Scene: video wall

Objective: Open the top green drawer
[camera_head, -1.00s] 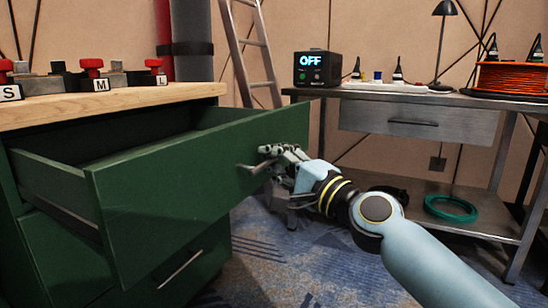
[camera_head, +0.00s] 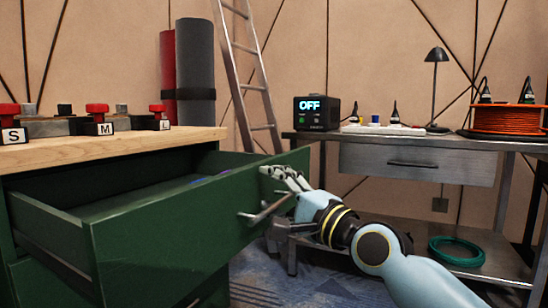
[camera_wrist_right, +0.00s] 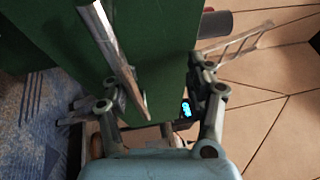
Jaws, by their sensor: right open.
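The top green drawer (camera_head: 170,235) is pulled well out of the cabinet, and its inside shows. Its metal bar handle (camera_head: 268,212) sticks out from the front panel. The handle also shows in the right wrist view (camera_wrist_right: 108,45), along the green front (camera_wrist_right: 150,60). My right gripper (camera_head: 280,178) is open and empty at the far end of the drawer front, just above and beyond the handle. In the right wrist view its two fingers (camera_wrist_right: 160,100) stand apart, with the handle's end near the left finger. My left gripper is not in view.
The wooden top (camera_head: 100,148) carries red-knobbed blocks marked S, M and L. A metal bench (camera_head: 350,160) at the right holds a display box (camera_head: 316,114) reading OFF, a lamp (camera_head: 435,90) and an orange cable reel (camera_head: 505,120). A ladder (camera_head: 245,70) leans behind.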

